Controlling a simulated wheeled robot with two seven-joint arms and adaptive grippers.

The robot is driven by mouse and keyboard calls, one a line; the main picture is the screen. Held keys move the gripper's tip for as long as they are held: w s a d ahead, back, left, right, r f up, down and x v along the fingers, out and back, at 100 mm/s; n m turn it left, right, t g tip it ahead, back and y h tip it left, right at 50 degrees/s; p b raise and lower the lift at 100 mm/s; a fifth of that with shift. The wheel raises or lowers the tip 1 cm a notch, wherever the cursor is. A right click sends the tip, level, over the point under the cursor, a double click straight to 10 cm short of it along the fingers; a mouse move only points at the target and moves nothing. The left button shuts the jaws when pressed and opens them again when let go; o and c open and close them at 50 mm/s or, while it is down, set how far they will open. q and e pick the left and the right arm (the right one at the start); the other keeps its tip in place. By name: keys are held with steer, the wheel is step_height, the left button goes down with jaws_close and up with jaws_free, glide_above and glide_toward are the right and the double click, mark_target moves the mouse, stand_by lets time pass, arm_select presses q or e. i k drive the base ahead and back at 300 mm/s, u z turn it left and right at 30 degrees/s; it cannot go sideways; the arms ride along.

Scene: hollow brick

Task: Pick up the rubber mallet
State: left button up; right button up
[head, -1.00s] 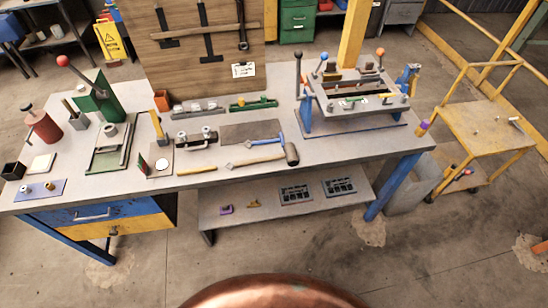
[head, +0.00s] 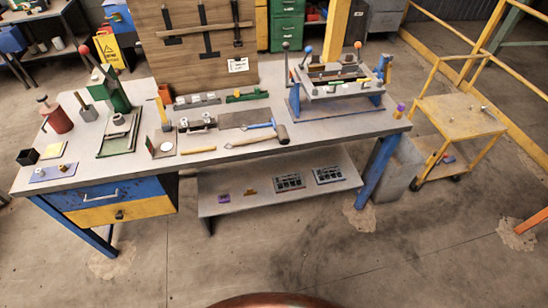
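The rubber mallet (head: 282,134) lies on the workbench (head: 330,139) near its front edge, right of the middle. It has a dark cylindrical head at the right and a pale wooden handle pointing left. A hammer with a blue handle (head: 258,126) lies just behind it. A yellowish stick-like handle (head: 198,150) lies to the left of the mallet. Neither of my grippers shows in the head view.
A raised fixture (head: 335,85) with ball-topped levers stands on the bench at right. A green press (head: 115,95) and a red can (head: 55,115) stand at left. A yellow cart (head: 460,115) is right of the bench. The floor in front is clear.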

mark_target(282, 135)
steer(key=z, duration=0.05)
steer(key=k, duration=0.5)
steer(key=u, duration=1.1)
steer(key=i, duration=1.45)
steer(key=z, duration=0.65)
steer(key=i, duration=0.65)
steer(key=z, duration=0.7)
